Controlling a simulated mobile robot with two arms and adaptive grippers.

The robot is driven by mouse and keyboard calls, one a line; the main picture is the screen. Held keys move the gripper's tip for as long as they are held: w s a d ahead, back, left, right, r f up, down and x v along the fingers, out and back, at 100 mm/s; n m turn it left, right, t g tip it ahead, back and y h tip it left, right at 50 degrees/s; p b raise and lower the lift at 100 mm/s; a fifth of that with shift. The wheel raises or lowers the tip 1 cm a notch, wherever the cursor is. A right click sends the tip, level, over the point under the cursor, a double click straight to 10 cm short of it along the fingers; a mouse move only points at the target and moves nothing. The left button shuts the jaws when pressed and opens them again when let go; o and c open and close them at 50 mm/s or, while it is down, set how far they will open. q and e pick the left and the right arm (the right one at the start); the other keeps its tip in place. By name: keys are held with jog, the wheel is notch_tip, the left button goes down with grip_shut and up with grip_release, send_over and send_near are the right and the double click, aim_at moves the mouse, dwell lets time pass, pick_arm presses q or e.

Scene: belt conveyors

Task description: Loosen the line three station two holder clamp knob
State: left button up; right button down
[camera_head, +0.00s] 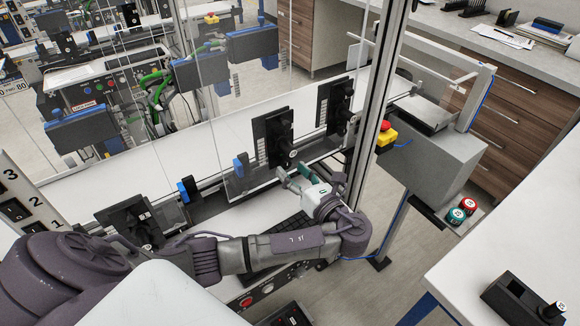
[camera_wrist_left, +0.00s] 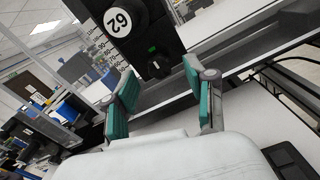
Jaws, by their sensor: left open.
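A black holder (camera_head: 268,128) stands on the conveyor rail in the middle of the head view, with a dark round clamp knob (camera_head: 283,145) on its front. I cannot tell from the pictures which line or station this is. My left gripper (camera_head: 290,178) is open and empty, just in front of and below the knob. In the left wrist view its green-padded fingers (camera_wrist_left: 158,88) are spread, with the holder's dark lower block (camera_wrist_left: 155,60) beyond them. My right gripper is out of view.
A similar holder (camera_head: 337,105) stands to the right and another (camera_head: 130,220) to the left. A metal post (camera_head: 378,100) rises right of my gripper. A grey box (camera_head: 430,150) with a yellow-and-red stop button (camera_head: 386,134) is beyond it.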

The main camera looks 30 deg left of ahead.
pick_arm(q)
jog(key=shift+w+a, duration=0.25)
jog(key=shift+a, duration=0.5)
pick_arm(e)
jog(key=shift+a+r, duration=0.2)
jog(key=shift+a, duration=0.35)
pick_arm(q)
jog(key=shift+w, duration=0.1)
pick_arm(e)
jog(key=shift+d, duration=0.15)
pick_arm(q)
grip_shut()
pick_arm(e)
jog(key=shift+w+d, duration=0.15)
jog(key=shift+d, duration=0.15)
